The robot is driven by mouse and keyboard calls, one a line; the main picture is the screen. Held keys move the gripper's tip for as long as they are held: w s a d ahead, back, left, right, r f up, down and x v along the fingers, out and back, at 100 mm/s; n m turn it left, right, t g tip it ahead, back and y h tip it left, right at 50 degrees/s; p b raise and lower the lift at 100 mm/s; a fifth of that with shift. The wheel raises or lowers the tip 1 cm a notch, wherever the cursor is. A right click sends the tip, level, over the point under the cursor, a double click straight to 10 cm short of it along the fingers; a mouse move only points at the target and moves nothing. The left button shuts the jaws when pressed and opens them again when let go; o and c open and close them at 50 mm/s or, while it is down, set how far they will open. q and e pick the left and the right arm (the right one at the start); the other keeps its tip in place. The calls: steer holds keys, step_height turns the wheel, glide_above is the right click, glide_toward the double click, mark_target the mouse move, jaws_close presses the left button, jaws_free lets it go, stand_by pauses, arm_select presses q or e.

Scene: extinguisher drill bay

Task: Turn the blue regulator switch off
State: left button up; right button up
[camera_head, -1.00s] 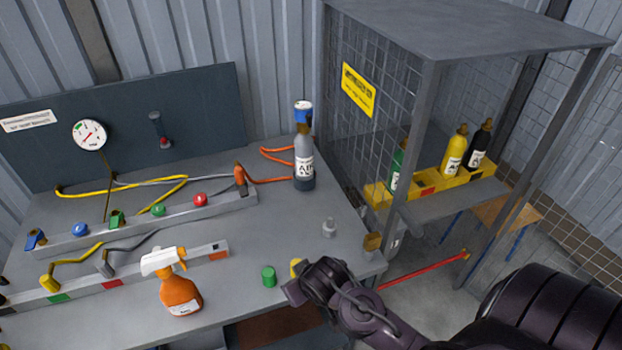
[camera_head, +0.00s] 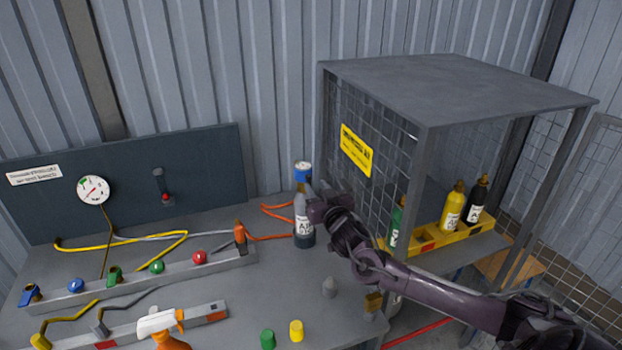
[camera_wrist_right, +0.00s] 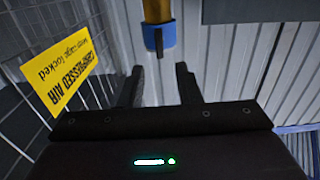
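A grey air bottle (camera_head: 304,236) with a white label stands upright on the bench beside the cage. A blue regulator part (camera_head: 303,170) sits at its top. In the right wrist view a blue collar (camera_wrist_right: 159,36) with a dark tab sits on a brass-coloured body, just beyond and between the fingertips. My right gripper (camera_head: 314,203) is beside the bottle's neck and covers part of it. In the wrist view my right gripper (camera_wrist_right: 159,72) is open, with nothing between its fingers. My left gripper is in neither current view.
The mesh cage (camera_head: 375,130) with a yellow sign stands close to the right of the bottle. A rail (camera_head: 225,265) with coloured knobs lies to the left. An orange hose (camera_head: 275,237) runs near the bottle. Green and yellow caps (camera_head: 296,331) stand at the front.

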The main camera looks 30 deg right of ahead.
mark_target(310, 178)
steer(key=shift+p+x, duration=0.5)
steer(key=shift+x, duration=2.15)
steer(key=shift+f, duration=0.1)
jaws_close()
